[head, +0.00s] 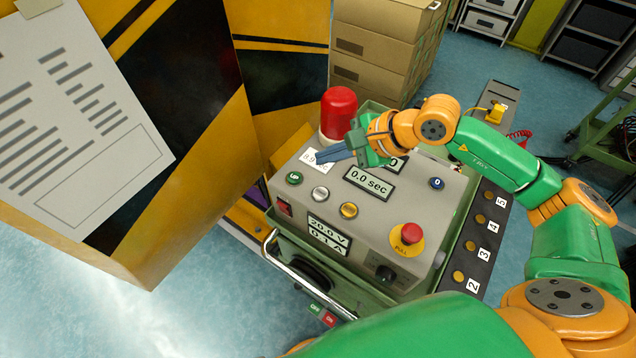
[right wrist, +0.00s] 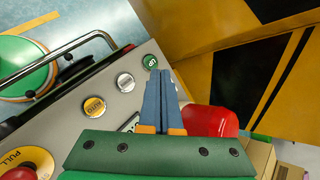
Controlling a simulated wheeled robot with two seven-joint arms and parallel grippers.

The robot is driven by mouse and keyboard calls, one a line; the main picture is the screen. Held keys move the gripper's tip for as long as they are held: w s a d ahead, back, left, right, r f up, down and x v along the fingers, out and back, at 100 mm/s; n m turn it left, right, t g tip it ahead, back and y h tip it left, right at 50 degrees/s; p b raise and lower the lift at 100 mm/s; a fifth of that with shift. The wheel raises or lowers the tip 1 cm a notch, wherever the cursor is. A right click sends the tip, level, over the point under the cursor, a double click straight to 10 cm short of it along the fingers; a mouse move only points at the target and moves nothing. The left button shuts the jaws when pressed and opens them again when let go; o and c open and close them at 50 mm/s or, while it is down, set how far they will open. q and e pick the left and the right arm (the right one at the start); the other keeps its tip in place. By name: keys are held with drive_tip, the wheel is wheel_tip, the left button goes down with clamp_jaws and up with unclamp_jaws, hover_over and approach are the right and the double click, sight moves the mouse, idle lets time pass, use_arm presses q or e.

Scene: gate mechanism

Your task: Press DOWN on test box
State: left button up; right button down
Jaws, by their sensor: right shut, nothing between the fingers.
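The test box (head: 375,225) is a grey slanted panel on a green cart. Along its left edge sit a green UP button (head: 294,178), a silver button (head: 320,193) and a yellow button (head: 348,210); the silver one's lettering is too small to read. In the right wrist view the green button (right wrist: 149,61), silver button (right wrist: 125,82) and yellow button (right wrist: 94,107) lie ahead and left of the fingers. My right gripper (head: 320,157) is shut and empty above the panel's far left part, apart from the buttons. My left gripper is not in view.
A red lamp (head: 339,108) stands beside my right gripper. A red stop knob (head: 408,238) and a "0.0 sec" display (head: 369,183) are on the panel. A yellow-black striped gate (head: 180,110) stands left. Cardboard boxes (head: 385,45) stand behind. A metal rail (head: 300,280) runs along the cart's front.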

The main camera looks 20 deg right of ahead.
sight(326, 193)
wheel_tip(326, 193, down, 9)
drive_tip(key=b, duration=0.6)
drive_tip(key=shift+r+b, duration=0.15)
drive_tip(key=shift+b, duration=0.2)
drive_tip(key=shift+f, duration=0.2)
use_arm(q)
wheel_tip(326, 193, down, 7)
use_arm(e)
drive_tip(key=shift+w, duration=0.1)
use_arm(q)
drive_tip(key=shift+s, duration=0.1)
use_arm(e)
drive_tip(key=shift+r, duration=0.15)
idle(0.7)
use_arm(q)
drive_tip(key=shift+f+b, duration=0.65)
drive_tip(key=shift+b, duration=0.1)
use_arm(e)
drive_tip(key=shift+f, duration=0.45)
